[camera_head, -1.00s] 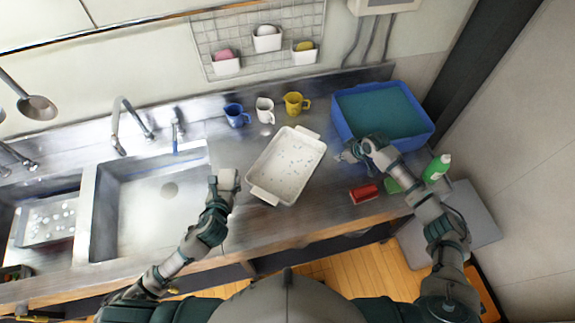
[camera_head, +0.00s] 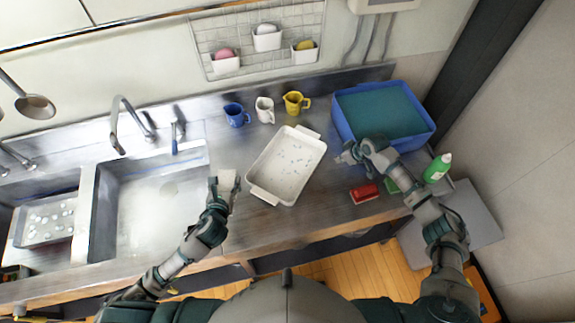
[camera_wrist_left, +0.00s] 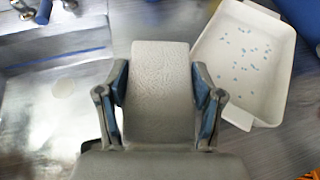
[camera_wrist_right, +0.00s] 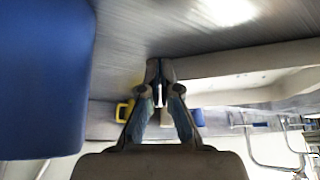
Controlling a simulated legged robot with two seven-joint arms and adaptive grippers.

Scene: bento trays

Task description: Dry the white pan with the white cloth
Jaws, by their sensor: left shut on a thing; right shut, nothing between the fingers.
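The white pan (camera_head: 287,166) lies on the steel counter, with several small blue water drops on its floor; it also shows in the left wrist view (camera_wrist_left: 278,110). My left gripper (camera_head: 223,187) is shut on the white cloth (camera_head: 228,180), just left of the pan and apart from it. In the left wrist view the cloth (camera_wrist_left: 160,85) is a folded, textured pad between the fingers. My right gripper (camera_head: 345,157) is shut and empty, right of the pan. In the right wrist view its fingertips (camera_wrist_right: 158,85) are together, beside the pan's wall.
The sink (camera_head: 150,200) is at left. Blue (camera_head: 236,115), white (camera_head: 265,110) and yellow (camera_head: 296,103) cups stand behind the pan. A blue tub (camera_head: 348,122) is at back right.

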